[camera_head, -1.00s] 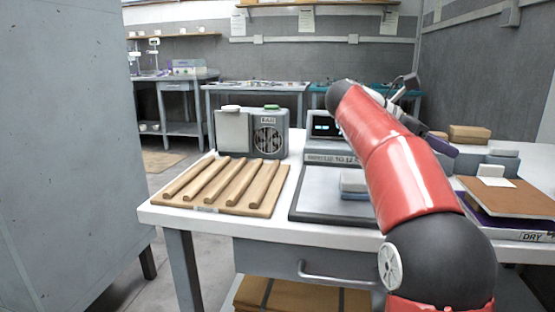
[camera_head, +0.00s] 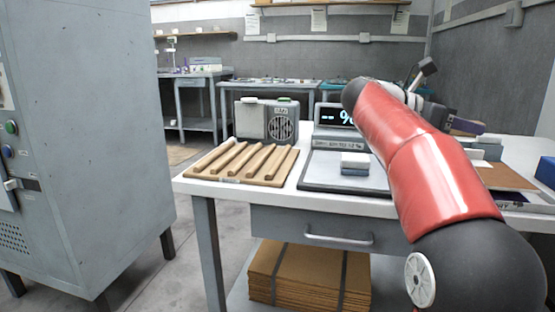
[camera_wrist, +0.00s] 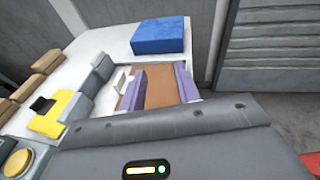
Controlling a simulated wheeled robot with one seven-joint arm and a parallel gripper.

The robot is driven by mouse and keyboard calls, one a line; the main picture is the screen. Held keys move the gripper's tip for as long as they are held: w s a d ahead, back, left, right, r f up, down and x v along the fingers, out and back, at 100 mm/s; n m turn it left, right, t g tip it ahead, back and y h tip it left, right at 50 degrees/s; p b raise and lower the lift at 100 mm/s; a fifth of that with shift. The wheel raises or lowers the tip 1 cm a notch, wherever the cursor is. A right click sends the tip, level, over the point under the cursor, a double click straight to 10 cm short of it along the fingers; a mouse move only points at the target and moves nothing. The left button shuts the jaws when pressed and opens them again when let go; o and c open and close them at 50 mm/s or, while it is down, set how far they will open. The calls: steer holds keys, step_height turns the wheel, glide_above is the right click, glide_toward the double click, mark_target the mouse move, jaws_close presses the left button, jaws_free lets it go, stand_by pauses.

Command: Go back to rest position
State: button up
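My gripper (camera_wrist: 160,87) shows in the wrist view as two lavender fingers standing apart, with brown board surface visible between them and nothing held. In the head view my red and black arm reaches up and back over the right part of the white table (camera_head: 400,208). The lavender fingers show partly there, above the brown board (camera_head: 505,177), which also shows in the wrist view (camera_wrist: 159,91). A white-topped block with a blue-grey base (camera_head: 355,163) lies on the grey pad (camera_head: 325,172), away from my gripper.
A wooden slatted rack (camera_head: 240,165) and a grey speaker-like box (camera_head: 267,121) stand at left. A display unit (camera_head: 338,117) stands behind the pad. A blue box (camera_wrist: 158,35) lies beyond the board. A grey cabinet (camera_head: 85,130) stands left of the table.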

steer(key=w+a+r+n+t+h, duration=0.1)
steer(key=a+r+n+t, duration=0.2)
steer(key=r+n+t, duration=0.35)
steer(key=w+a+r+n+t, duration=0.2)
steer(key=a+r+n+t, duration=0.15)
steer(key=n+t, duration=0.6)
steer(key=s+a+f+n+t+y+p, duration=0.1)
steer(key=s+a+f+n+y, duration=0.1)
steer(key=a+f+n+y, duration=0.75)
steer(key=s+a+f+n+t+y, duration=0.2)
steer(key=a+n+y, duration=0.35)
steer(key=n, duration=0.95)
steer(key=s+f+n+g, duration=0.6)
steer(key=s+f, duration=0.5)
steer(key=f, duration=0.2)
steer(key=s+d+f+n+g+y, duration=0.1)
steer(key=s+f+n+g, duration=0.5)
steer(key=s+f, duration=0.6)
step_height(320, 180, down, 2)
steer(key=shift+d+f+n+g+y+p, duration=0.15)
steer(key=shift+d+n+g+y+p, duration=0.25)
steer(key=shift+n, duration=0.35)
